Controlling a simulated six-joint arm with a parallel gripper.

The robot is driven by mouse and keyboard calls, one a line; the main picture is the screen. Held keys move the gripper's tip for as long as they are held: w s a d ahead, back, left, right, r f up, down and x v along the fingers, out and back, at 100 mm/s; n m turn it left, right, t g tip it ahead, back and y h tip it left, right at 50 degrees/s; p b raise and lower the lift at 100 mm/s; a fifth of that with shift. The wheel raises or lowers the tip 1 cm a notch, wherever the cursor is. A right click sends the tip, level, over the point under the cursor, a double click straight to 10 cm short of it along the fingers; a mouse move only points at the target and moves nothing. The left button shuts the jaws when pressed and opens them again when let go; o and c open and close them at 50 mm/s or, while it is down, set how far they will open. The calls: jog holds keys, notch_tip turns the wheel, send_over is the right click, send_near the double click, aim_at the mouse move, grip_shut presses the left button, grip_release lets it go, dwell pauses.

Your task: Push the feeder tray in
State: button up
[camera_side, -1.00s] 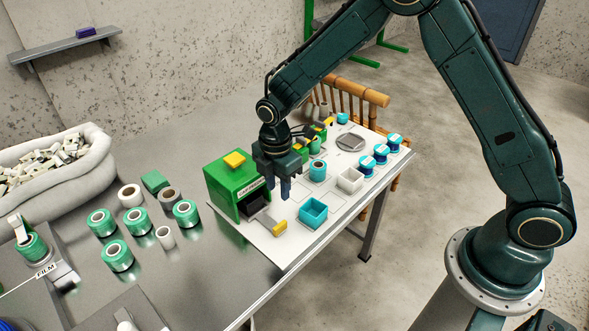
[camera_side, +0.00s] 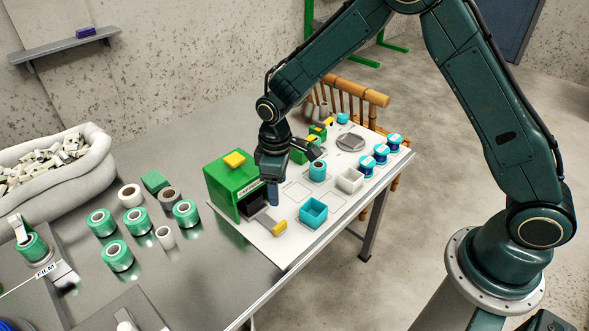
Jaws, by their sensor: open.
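The green feeder box (camera_side: 232,180) stands on the white board, with a yellow piece on top and a label on its front. Its grey feeder tray (camera_side: 264,222) sticks out of the dark front opening, with a yellow handle (camera_side: 279,228) at its outer end. My gripper (camera_side: 273,198) points down just right of the box, behind the tray's handle in this view. It looks empty. The two fingers overlap in this view, so the gap between them is hidden. I cannot tell how high the fingertips are above the board.
A turquoise open box (camera_side: 313,212) stands right of the tray, with a turquoise roll (camera_side: 318,171) and a white box (camera_side: 350,180) behind it. Blue spools (camera_side: 380,153) line the board's right side. Several green film rolls (camera_side: 115,255) stand on the metal table at left.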

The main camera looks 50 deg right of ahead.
aim_at(280, 225)
jog(key=m, duration=0.6)
jog(key=shift+r+m, duration=0.1)
jog(key=shift+m, duration=0.2)
notch_tip(280, 225, down, 14)
jog(key=shift+r, duration=0.1)
dwell(0.6)
grip_shut()
jog(key=shift+w, duration=2.35)
grip_release()
jog(key=shift+r, duration=0.1)
